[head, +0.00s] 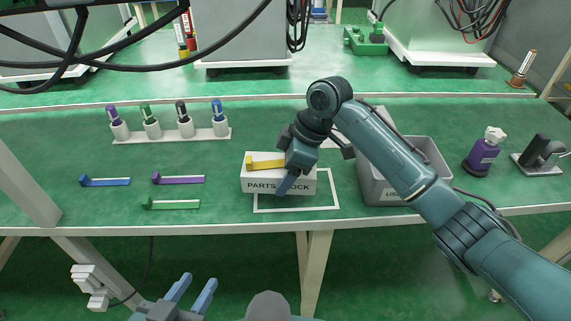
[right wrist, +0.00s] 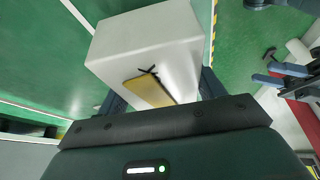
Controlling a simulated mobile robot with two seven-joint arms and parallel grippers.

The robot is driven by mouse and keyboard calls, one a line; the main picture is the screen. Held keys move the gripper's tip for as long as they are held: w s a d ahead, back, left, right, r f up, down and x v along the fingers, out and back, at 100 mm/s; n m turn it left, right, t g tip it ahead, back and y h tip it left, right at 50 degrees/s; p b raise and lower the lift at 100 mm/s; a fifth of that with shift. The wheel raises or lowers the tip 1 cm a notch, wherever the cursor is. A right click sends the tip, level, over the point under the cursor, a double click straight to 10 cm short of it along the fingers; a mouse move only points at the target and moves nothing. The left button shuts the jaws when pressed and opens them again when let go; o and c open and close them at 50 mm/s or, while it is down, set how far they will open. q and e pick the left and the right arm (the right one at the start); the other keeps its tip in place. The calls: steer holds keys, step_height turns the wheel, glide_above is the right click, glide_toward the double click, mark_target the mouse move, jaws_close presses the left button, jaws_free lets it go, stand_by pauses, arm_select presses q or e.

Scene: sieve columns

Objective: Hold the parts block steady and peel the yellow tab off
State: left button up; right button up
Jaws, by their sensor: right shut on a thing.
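The white parts block (head: 253,186) sits at the front of the green bench, partly over a white outlined rectangle (head: 297,209). The yellow tab (head: 265,163) lies along its top. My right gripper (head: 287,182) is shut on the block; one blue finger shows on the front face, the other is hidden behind. In the right wrist view the block (right wrist: 150,45) is between the fingers, with the yellow tab (right wrist: 148,90) and a small dark piece at its end. My left gripper (head: 197,284) is open and empty, low in front of the bench, apart from the block.
Blue (head: 105,182), purple (head: 178,179) and green (head: 172,204) tabs lie left of the block. A rack of several capped tubes (head: 175,136) stands behind them. A grey bin (head: 431,158) is right of the block, partly behind my right arm. A purple bottle (head: 483,153) stands further right.

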steer(key=shift+f+b, duration=0.3)
steer(key=shift+f, duration=1.45)
arm_select(q)
steer(key=shift+f, duration=0.35)
steer(key=shift+r, duration=0.1)
arm_select(e)
steer(key=shift+f, duration=0.2)
